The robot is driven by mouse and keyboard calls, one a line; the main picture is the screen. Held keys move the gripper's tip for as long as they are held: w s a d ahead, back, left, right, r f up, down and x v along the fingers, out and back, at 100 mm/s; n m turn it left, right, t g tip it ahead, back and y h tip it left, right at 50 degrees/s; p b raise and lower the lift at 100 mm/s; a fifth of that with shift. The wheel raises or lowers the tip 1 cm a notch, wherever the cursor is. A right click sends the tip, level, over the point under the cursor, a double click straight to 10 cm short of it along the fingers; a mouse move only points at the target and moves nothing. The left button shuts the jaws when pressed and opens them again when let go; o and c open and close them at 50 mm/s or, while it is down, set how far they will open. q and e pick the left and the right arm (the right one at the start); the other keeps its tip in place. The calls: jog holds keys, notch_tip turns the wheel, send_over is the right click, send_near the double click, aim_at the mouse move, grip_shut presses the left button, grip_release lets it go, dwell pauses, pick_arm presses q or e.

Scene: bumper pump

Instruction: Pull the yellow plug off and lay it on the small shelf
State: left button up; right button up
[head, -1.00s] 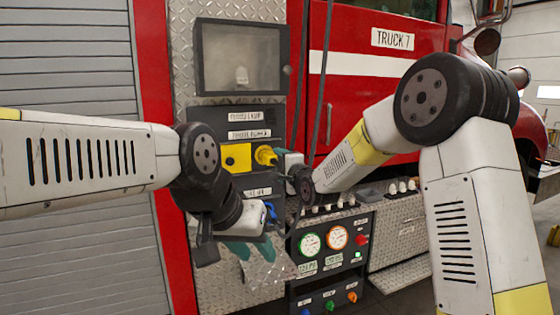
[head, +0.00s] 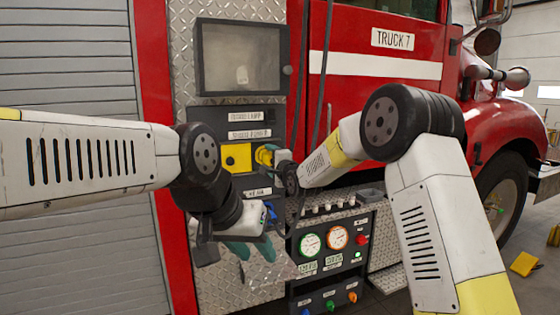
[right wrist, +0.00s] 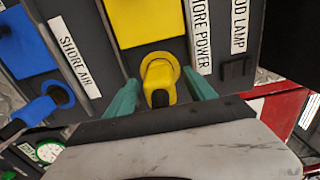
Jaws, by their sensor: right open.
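The yellow plug (head: 264,155) sits in the yellow shore power socket plate (head: 237,157) on the truck's dark panel. In the right wrist view the plug (right wrist: 160,76) points toward the camera, with a dark cable end. My right gripper (head: 278,158) is at the plug, its green fingers (right wrist: 161,92) open on either side of it. I see gaps between plug and fingers. My left gripper (head: 252,250) hangs lower, its green fingers apart and empty, below the panel. A small dark tray-like ledge (head: 370,194) is right of the panel; I cannot tell whether it is the small shelf.
A blue shore air connector (right wrist: 45,107) is beside the yellow plate. A gauge panel (head: 325,245) with knobs stands below right. Dark hoses (head: 322,80) hang by the red door. A row of small white-topped items lines a tread-plate ledge.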

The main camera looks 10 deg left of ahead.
jog(key=shift+x, duration=1.35)
grip_shut()
dwell(0.4)
jog(key=shift+s+d, duration=0.1)
jog(key=shift+d, duration=0.05)
jog(key=shift+v, duration=2.9)
